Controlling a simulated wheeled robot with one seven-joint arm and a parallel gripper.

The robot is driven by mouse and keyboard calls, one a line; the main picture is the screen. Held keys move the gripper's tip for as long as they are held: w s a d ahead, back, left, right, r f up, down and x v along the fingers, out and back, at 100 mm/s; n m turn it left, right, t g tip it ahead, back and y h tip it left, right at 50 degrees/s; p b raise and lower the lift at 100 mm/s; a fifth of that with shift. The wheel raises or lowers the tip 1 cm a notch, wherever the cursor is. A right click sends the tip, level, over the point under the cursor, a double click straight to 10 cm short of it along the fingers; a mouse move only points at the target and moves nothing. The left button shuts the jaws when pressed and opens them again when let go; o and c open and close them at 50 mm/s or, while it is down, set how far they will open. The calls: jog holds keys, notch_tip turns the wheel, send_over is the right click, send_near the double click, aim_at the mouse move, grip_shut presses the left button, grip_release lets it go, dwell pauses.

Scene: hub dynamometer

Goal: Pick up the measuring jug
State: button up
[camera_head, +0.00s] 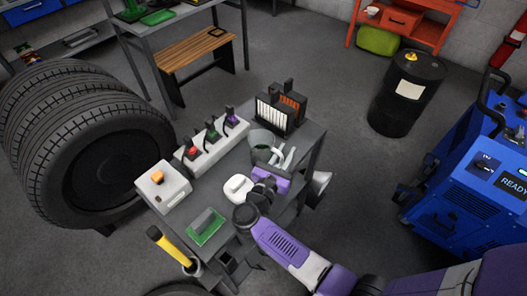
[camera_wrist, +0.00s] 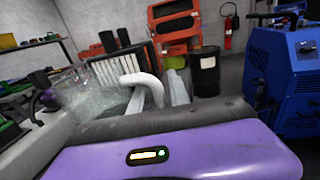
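The measuring jug (camera_head: 262,140) is a clear, greyish container standing on the grey cart top, near the dark slotted rack. In the wrist view the see-through jug (camera_wrist: 103,84) is at left centre, with a curved white handle (camera_wrist: 150,80) toward me. My gripper (camera_head: 281,158) is beside the jug on its handle side. In the wrist view two pale fingers of my gripper (camera_wrist: 158,97) stand apart, one on either side of the handle as seen. They look open; contact with the handle cannot be made out. My purple hand hides the jug's lower part there.
The cart also bears a white switch strip (camera_head: 211,142), the slotted rack (camera_head: 281,106), a white box (camera_head: 163,186), a white rounded item (camera_head: 237,187) and a green-and-grey block (camera_head: 206,226). Stacked tyres (camera_head: 90,150) stand left, a blue machine (camera_head: 470,170) right.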

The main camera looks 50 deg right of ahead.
grip_shut()
dwell(1.4)
